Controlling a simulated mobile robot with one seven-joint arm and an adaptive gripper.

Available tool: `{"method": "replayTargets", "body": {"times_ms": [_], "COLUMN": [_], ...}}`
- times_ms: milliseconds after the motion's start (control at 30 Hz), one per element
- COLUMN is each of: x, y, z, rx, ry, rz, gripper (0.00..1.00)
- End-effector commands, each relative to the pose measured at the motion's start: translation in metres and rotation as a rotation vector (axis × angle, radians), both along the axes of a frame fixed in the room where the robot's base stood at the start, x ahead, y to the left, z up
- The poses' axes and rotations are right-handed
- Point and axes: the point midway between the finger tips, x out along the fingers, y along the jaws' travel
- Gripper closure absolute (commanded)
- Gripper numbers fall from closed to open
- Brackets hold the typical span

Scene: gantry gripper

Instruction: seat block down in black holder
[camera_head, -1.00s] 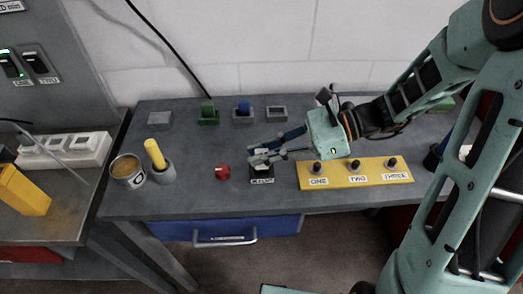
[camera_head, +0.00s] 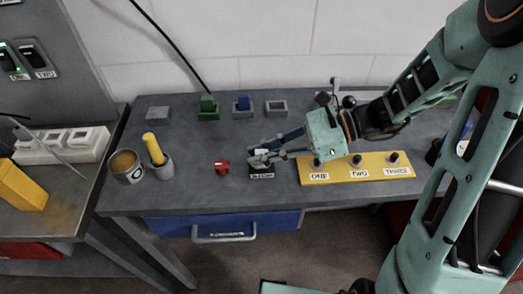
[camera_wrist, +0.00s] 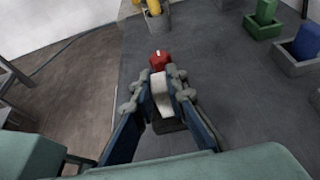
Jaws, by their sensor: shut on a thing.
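The black holder (camera_head: 262,172), with a white label on its front, stands near the front of the grey bench, left of the yellow panel. My gripper (camera_head: 257,156) is directly over it, reaching in from the right. In the wrist view my gripper (camera_wrist: 163,95) is shut on a pale grey-white block (camera_wrist: 161,97). The dark holder (camera_wrist: 172,125) shows partly below the block and between the fingers. The fingers hide most of the block in the head view. I cannot tell whether the block's lower end touches the holder.
A red knob (camera_head: 222,167) is close left of the holder. The yellow panel (camera_head: 345,176) with three switches lies right, under my wrist. Behind are a green block (camera_head: 208,108), a blue block (camera_head: 243,103) and an empty grey holder (camera_head: 276,108). A tin (camera_head: 127,168) stands left.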

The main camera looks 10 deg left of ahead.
Motion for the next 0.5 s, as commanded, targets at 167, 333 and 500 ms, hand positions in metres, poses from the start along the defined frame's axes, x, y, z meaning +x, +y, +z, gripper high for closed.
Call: {"method": "replayTargets", "body": {"times_ms": [167,333,500], "x": [0.0,0.0001,0.0001], "y": [0.0001,0.0001,0.0], "z": [-0.0052,-0.008,-0.0076], "rx": [0.0,0.0,0.0], "ry": [0.0,0.0,0.0], "rz": [0.0,0.0,0.0], "gripper": [1.0,0.85,0.67]}}
